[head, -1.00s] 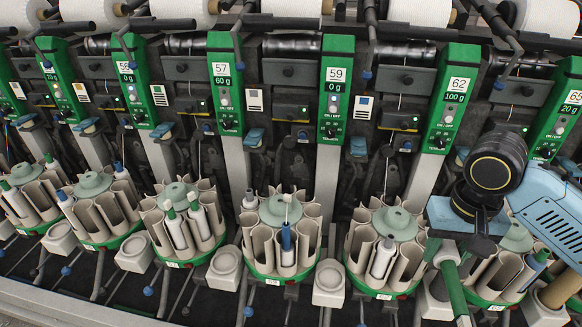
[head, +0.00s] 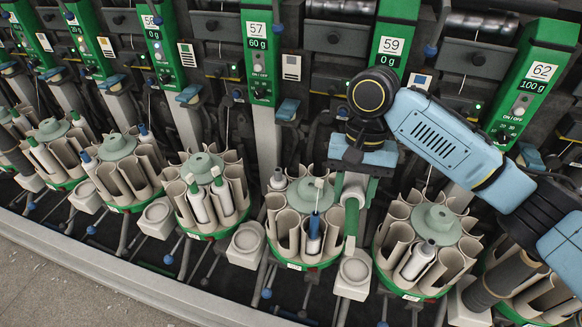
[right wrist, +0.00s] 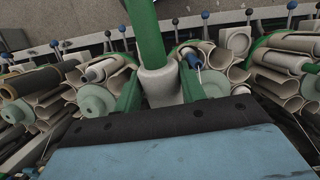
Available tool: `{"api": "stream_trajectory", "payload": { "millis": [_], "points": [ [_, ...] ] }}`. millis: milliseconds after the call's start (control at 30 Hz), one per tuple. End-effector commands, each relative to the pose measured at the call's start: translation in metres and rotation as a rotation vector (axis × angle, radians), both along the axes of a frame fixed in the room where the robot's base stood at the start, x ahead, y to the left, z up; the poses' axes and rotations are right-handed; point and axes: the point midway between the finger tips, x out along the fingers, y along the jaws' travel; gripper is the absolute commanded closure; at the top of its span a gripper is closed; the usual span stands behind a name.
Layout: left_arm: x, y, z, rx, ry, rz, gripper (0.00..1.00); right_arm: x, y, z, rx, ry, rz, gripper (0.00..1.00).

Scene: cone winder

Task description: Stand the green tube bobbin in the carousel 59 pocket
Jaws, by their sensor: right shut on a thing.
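The green tube bobbin has a green tube (head: 351,218) with a cream part at its upper end. My right gripper (head: 355,186) is shut on that cream part, and the tube hangs down. In the right wrist view the green fingers (right wrist: 158,92) flank the cream part, and the green tube (right wrist: 147,35) reaches away. In the head view the bobbin is in front of the gap between two carousels, the one with a blue-tipped bobbin (head: 287,238) and the one to its right (head: 390,240). The panel marked 59 (head: 393,45) is above. I cannot tell its carousel's free pocket. My left gripper is out of view.
The blue-tipped bobbin (head: 314,235) stands in the left carousel, and a white bobbin (head: 418,260) in the right one. A beige box (head: 353,272) is below the held tube. Further carousels (head: 207,195) line the left. Floor (head: 60,275) is free at the lower left.

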Motion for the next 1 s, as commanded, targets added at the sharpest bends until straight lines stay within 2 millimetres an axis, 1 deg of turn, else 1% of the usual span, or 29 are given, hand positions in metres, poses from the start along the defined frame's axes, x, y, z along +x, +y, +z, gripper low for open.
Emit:
{"api": "stream_trajectory", "payload": {
  "millis": [33,200,367,400,500,733,867,1000],
  "points": [
    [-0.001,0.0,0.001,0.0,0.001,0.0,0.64,0.001,0.015,0.0,0.016,0.052,-0.059,0.84],
    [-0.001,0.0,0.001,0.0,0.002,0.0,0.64,0.0,0.059,0.0,0.113,0.259,-0.324,0.84],
    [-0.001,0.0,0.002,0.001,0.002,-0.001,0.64,0.002,0.087,0.005,0.263,0.436,-0.609,0.84],
    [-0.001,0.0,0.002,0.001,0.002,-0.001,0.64,0.004,0.094,0.006,0.318,0.481,-0.69,0.84],
    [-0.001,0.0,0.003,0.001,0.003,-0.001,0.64,0.007,0.107,0.01,0.451,0.559,-0.856,0.84],
    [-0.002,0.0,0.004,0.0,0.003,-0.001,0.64,0.017,0.123,0.017,0.738,0.657,-1.137,0.84],
    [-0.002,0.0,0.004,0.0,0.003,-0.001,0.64,0.024,0.126,0.018,0.9,0.681,-1.257,0.84],
    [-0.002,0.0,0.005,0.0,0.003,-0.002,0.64,0.034,0.126,0.016,1.073,0.684,-1.362,0.84]
  ]
}}
